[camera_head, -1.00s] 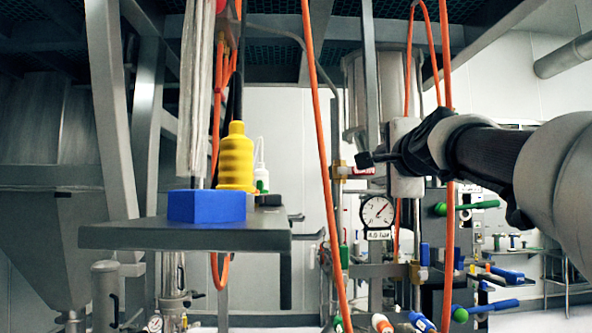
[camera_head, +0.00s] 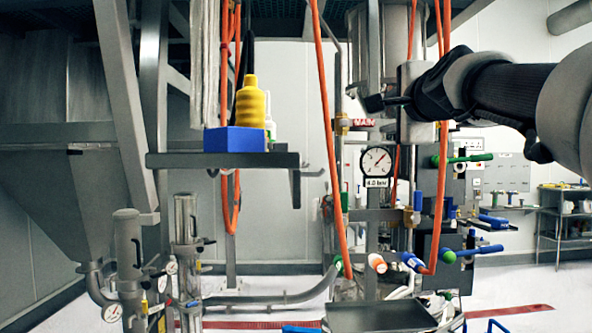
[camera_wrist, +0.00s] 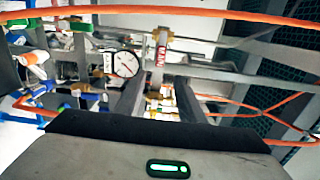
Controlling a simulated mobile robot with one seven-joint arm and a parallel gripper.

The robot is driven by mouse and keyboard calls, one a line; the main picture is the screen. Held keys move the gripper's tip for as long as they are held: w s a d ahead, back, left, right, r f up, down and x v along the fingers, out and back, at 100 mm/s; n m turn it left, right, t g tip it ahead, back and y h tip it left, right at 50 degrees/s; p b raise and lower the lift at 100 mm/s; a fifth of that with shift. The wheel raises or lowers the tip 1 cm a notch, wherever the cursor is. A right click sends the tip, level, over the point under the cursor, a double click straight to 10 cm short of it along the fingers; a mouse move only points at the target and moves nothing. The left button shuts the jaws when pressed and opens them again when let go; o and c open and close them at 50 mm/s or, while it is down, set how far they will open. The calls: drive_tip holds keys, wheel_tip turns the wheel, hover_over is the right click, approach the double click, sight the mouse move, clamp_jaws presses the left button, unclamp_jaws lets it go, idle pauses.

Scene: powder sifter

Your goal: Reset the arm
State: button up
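My arm enters from the right in the head view. My gripper (camera_head: 376,103) is at its left end, level and pointing left, in front of the grey column beside the pressure gauge (camera_head: 376,161). In the wrist view my gripper's two grey fingers (camera_wrist: 160,82) stand apart, with a gap between them. No held object shows in the gap; yellow and red fittings (camera_wrist: 160,100) show through it, behind. The gauge also shows in the wrist view (camera_wrist: 125,64), left of the fingers.
Orange hoses (camera_head: 327,130) hang near my arm, and one crosses the top of the wrist view. A grey shelf (camera_head: 225,160) at left holds a blue box (camera_head: 235,140) and a yellow bottle (camera_head: 251,102). Valves with green handles (camera_head: 468,158) are below my arm. A metal hopper (camera_head: 65,190) stands far left.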

drive_tip(key=s+a+f+n+g+p, duration=0.1)
drive_tip(key=s+f+n+g, duration=0.3)
drive_tip(key=s+f, duration=0.6)
drive_tip(key=s+a+f+n+g+p, duration=0.1)
drive_tip(key=s+a+f+n+g, duration=0.2)
drive_tip(key=s+f+n, duration=0.5)
drive_tip(key=s+a+f+n+g, duration=0.2)
drive_tip(key=s+f+n+g, duration=0.3)
drive_tip(key=s+f, duration=0.7)
wheel_tip(320, 180, down, 12)
drive_tip(key=shift+s+a+f+n+p, duration=0.2)
drive_tip(key=shift+a+n+p, duration=0.15)
drive_tip(key=shift+n, duration=0.25)
drive_tip(key=shift+w, duration=0.1)
